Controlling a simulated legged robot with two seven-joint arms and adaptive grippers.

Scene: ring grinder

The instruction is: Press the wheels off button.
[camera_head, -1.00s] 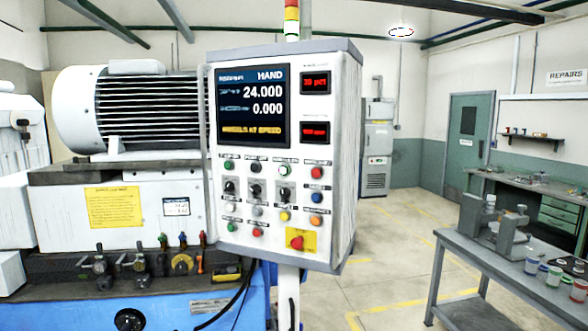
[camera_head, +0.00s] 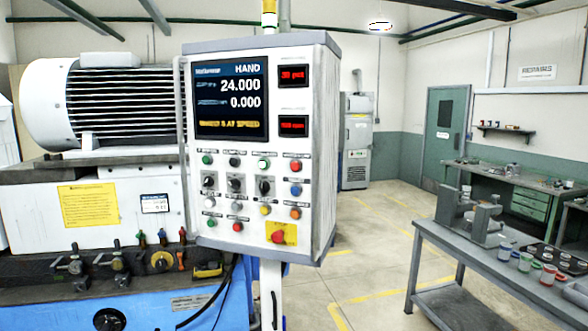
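The grey-white control panel (camera_head: 275,215) stands left of centre. Its screen (camera_head: 231,100) shows HAND, 24.000, 0.000 and a yellow line that seems to read "WHEELS AT SPEED". In the top button row are a green button (camera_head: 207,160), a black one (camera_head: 234,162), a pale lit one with a green rim (camera_head: 263,163) and a red one (camera_head: 296,166). The labels are too blurred to read surely; the red one at the row's right end may be the wheels off button. Neither of my grippers is in view.
Below are selector switches, more coloured buttons and a red mushroom button (camera_head: 278,236) on a yellow plate. The grinder (camera_head: 115,185) with its motor stands left of the panel. A grey table (camera_head: 480,252) with fixtures and cups stands right, with open floor between.

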